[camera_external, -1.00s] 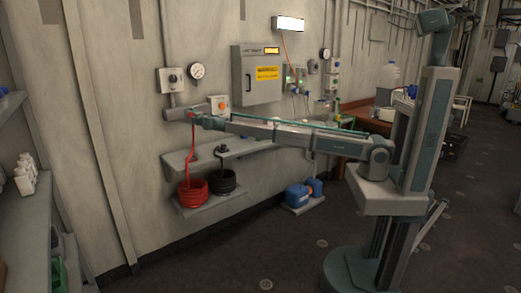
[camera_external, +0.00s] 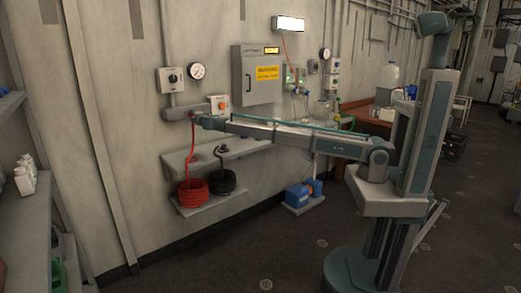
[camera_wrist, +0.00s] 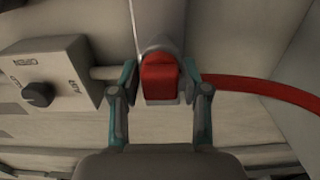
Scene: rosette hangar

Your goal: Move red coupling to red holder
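The red coupling (camera_wrist: 160,80) sits between my gripper's fingers in the wrist view, its end meeting a pale grey rounded socket (camera_wrist: 160,43). My gripper (camera_wrist: 161,88) appears closed on its two sides. The red hose (camera_wrist: 260,88) runs from it to the right. In the external view my gripper (camera_external: 194,118) is at the wall, beside a grey housing (camera_external: 176,113); the hose (camera_external: 191,150) hangs from there to a red coil (camera_external: 193,193) on the lower shelf. The coupling is too small to make out there. I cannot tell which part is the red holder.
A box with a black knob (camera_wrist: 38,94) is left of my gripper in the wrist view. In the external view, a black coil (camera_external: 222,182) stands beside the red one. A wall shelf (camera_external: 238,149) runs below my arm. A blue container (camera_external: 297,195) stands low, and the floor is open.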

